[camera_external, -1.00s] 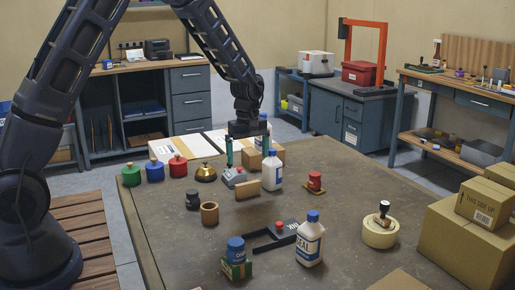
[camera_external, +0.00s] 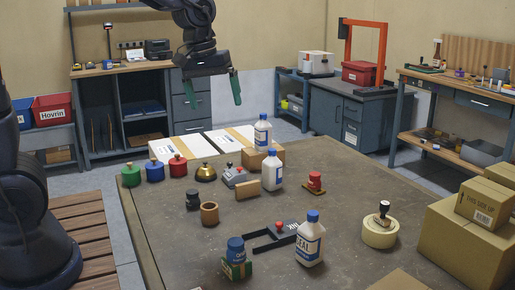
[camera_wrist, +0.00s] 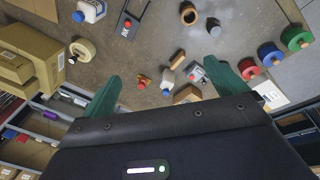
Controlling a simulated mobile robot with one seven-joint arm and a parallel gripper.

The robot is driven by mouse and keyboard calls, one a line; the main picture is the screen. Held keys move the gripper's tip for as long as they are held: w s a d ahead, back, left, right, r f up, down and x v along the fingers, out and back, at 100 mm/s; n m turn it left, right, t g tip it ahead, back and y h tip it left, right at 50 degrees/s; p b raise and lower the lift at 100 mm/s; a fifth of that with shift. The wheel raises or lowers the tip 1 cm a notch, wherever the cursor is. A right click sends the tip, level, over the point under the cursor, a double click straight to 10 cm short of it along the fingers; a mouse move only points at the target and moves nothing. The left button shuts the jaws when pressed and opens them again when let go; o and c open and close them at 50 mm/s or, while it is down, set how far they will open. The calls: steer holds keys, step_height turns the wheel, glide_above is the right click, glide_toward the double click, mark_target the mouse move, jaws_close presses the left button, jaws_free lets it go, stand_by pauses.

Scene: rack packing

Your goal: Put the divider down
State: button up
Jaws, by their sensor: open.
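The divider appears to be the small tan board (camera_external: 248,190) standing on its long edge on the brown table, beside a white bottle with a blue cap (camera_external: 272,172). In the wrist view the board (camera_wrist: 177,59) shows beyond my fingers, with nothing holding it. My gripper (camera_external: 213,92) is raised high above the far side of the table, well apart from the board. Its two green fingers are spread wide with nothing between them; they also show in the wrist view (camera_wrist: 163,78).
The table (camera_external: 350,205) also bears a cardboard box (camera_external: 276,154), a second bottle (camera_external: 262,133), a grey stapler-like thing (camera_external: 234,176), a wooden ring (camera_external: 209,213), a black bracket (camera_external: 275,237) and colored stamps. Cardboard boxes (camera_external: 465,235) stand at the right. The table's middle right is fairly clear.

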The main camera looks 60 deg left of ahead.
steer(key=s+d+r+m, duration=0.2)
steer(key=s+m, duration=0.1)
steer(key=s, duration=0.4)
steer(key=s+d+r+m+t, duration=0.1)
steer(key=s+d+r+m, duration=0.1)
steer(key=s, duration=0.6)
steer(key=s+d+r+m+t, duration=0.1)
steer(key=s+d+m, duration=0.3)
steer(key=s, duration=0.4)
steer(key=shift+r, duration=0.5)
